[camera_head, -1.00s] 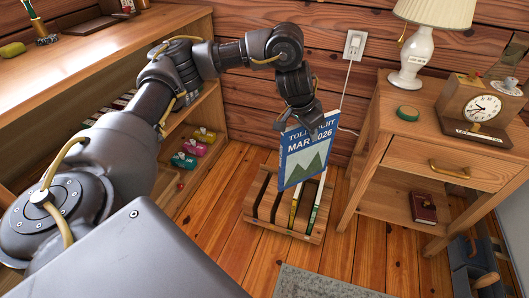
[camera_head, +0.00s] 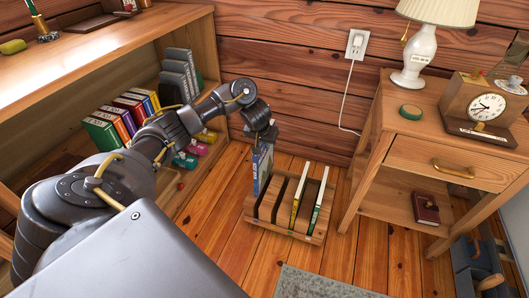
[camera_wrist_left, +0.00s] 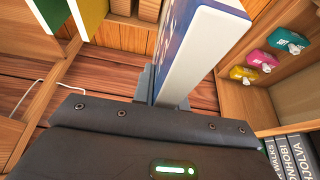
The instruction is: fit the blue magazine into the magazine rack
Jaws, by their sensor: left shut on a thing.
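The blue magazine (camera_head: 262,166) is upright and seen nearly edge-on, over the left end of the wooden magazine rack (camera_head: 305,238). My left gripper (camera_head: 264,134) is shut on its top edge. I cannot tell whether its lower edge is in the leftmost slot or just above it. In the left wrist view the magazine (camera_wrist_left: 195,50) shows a thick white edge and a blue face between the fingers (camera_wrist_left: 162,92). A yellow magazine (camera_head: 297,193) and a green one (camera_head: 319,200) stand in the rack's right slots. A dark slot beside the blue magazine looks empty. My right gripper is out of view.
The nightstand (camera_head: 437,157) with lamp (camera_head: 419,55) and clock (camera_head: 487,107) stands right of the rack. A shelf unit (camera_head: 205,30) with binders (camera_head: 128,117) is at the left. A white cord (camera_head: 345,100) hangs on the wall behind. Floor in front is clear up to a grey rug (camera_head: 320,284).

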